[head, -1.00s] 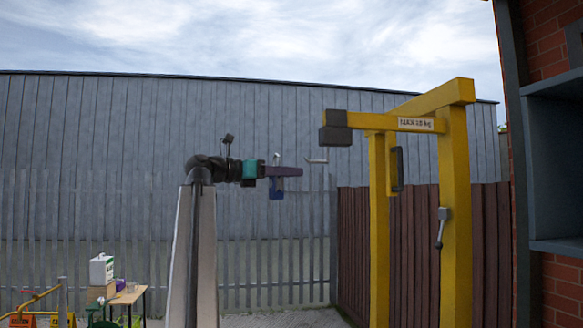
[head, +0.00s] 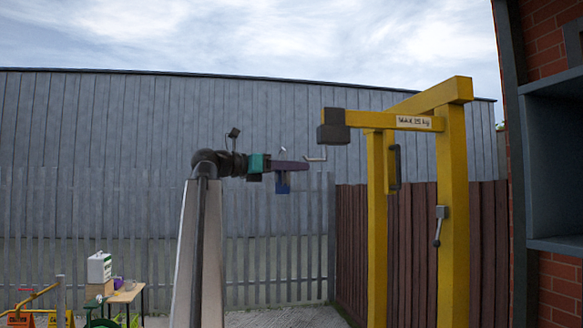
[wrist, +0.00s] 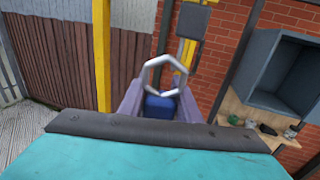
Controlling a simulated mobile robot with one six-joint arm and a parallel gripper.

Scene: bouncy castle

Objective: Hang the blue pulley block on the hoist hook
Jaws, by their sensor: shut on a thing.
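The blue pulley block (head: 283,186) is held between the purple fingers of my gripper (head: 290,166). Its body hangs below the fingers and its pale ring stands up above them. In the wrist view, the ring (wrist: 162,75) rises over the blue body (wrist: 162,107) between the fingers. The hoist hook (head: 315,159) is a thin grey hook below the dark head (head: 333,127) at the end of the yellow beam. In the head view, the hook is just right of the ring, near the fingertips and slightly lower than the ring's top. I cannot tell the depth gap between them.
The yellow hoist frame (head: 455,200) stands at the right, with a crank handle on its post. A brick wall with a grey cabinet (head: 553,150) is at the far right. A small table (head: 127,294) and warning signs are low at the left. A fence runs behind.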

